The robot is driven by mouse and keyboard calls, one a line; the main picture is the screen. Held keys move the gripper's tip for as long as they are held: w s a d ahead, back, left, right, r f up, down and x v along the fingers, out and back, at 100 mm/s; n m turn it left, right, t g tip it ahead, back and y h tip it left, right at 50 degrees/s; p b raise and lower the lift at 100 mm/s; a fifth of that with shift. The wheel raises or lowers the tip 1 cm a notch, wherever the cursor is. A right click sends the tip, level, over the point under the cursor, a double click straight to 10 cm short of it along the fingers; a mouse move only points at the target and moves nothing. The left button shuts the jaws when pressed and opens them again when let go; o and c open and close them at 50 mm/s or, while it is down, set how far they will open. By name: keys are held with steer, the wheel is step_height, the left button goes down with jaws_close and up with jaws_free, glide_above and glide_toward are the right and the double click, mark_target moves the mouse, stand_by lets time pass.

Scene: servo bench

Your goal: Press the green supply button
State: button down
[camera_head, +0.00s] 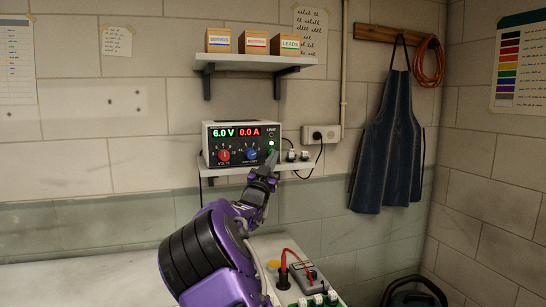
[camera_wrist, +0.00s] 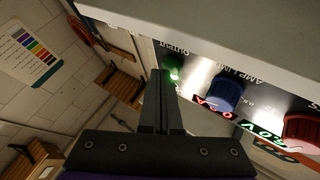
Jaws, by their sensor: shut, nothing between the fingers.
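The power supply (camera_head: 241,132) stands on a small wall shelf and reads 6.0 V and 0.0 A. Its green button (camera_wrist: 175,67) shows in the wrist view beside the OUTPUT label, just beyond and slightly right of my fingertips. My gripper (camera_wrist: 160,75) is shut and empty, its fingers pointing at the panel. In the head view my gripper (camera_head: 271,160) is at the right end of the supply's front, just below a bright green light (camera_head: 271,142). The fingers partly cover that area. I cannot tell whether the tips touch the button.
A blue knob (camera_wrist: 225,92) and a red knob (camera_wrist: 301,130) sit on the same panel. A socket (camera_head: 320,134) with a cable is right of the supply. An upper shelf (camera_head: 262,58) with bins hangs above. A multimeter (camera_head: 307,278) lies on the bench below.

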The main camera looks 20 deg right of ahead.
steer(key=shift+s, duration=0.25)
steer(key=s+b, duration=0.5)
steer(key=s, duration=0.1)
stand_by(0.4)
